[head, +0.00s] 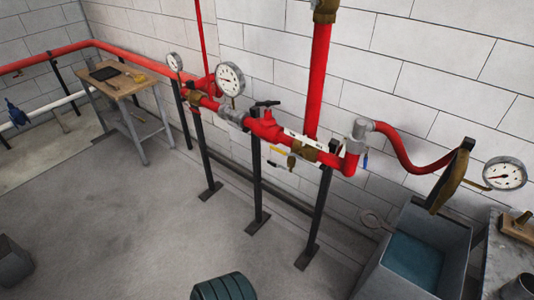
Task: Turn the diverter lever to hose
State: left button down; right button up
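A red pipe assembly (265,128) runs along the white block wall on black stands. A black handle (265,104) sits on top of it near the middle. A yellow lever (279,150) sticks out to the left below a brass valve body (305,151), beside a white label strip (303,138). A small blue lever (365,160) hangs below a grey fitting (359,131), where a red hose (405,160) leaves to the right. I cannot tell which of these is the diverter lever, and the label is too small to read. Neither of my grippers is in view.
Pressure gauges stand on the pipe (230,79) and at the far right (504,174). A grey tank (440,215) holding bluish water stands at lower right. A wooden table (122,80) is at the back left. A ribbed teal object (225,287) is at the bottom. The floor before the stands is mostly clear.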

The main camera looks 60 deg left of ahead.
aim_at(283, 152)
jog(key=u, duration=1.9)
